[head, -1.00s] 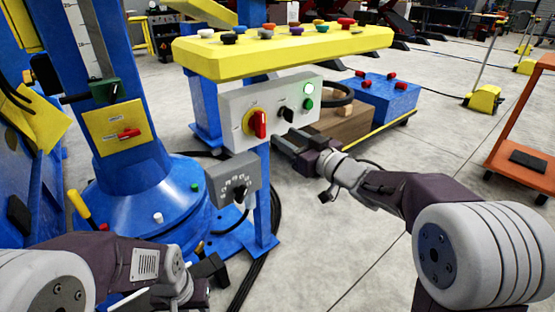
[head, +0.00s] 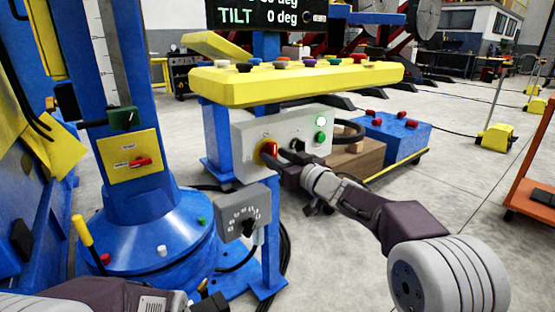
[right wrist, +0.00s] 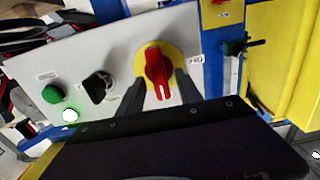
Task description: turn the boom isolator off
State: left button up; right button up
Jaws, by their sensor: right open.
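A red rotary switch on a yellow disc (head: 267,149) sits on the left of a grey control box (head: 245,133) under the yellow shelf. Its label is too small to read. My right gripper (head: 279,156) is open at this switch and partly covers it in the head view. In the right wrist view the red handle (right wrist: 158,72) stands between the two open fingers (right wrist: 161,90); I cannot tell whether they touch it. A second red handle (head: 141,161) is on a yellow plate on the blue column. My left gripper (head: 210,303) shows only in part at the bottom edge.
Beside the switch are a black selector (right wrist: 97,85) and a green button (right wrist: 53,93). A smaller grey dial box (head: 240,212) hangs below. The yellow shelf (head: 300,82) with several coloured knobs overhangs the box.

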grip_shut()
jog(key=n, duration=0.3)
jog(key=n+b, duration=0.1)
jog(key=n, duration=0.4)
jog(key=n+b, duration=0.1)
jog(key=n, duration=0.4)
jog(key=f+n+b, duration=0.1)
jog(key=n, duration=0.3)
jog(key=shift+s+a+n, duration=0.2)
jog(key=shift+a+n, duration=0.1)
jog(key=shift+n, duration=0.1)
dwell(0.6)
grip_release()
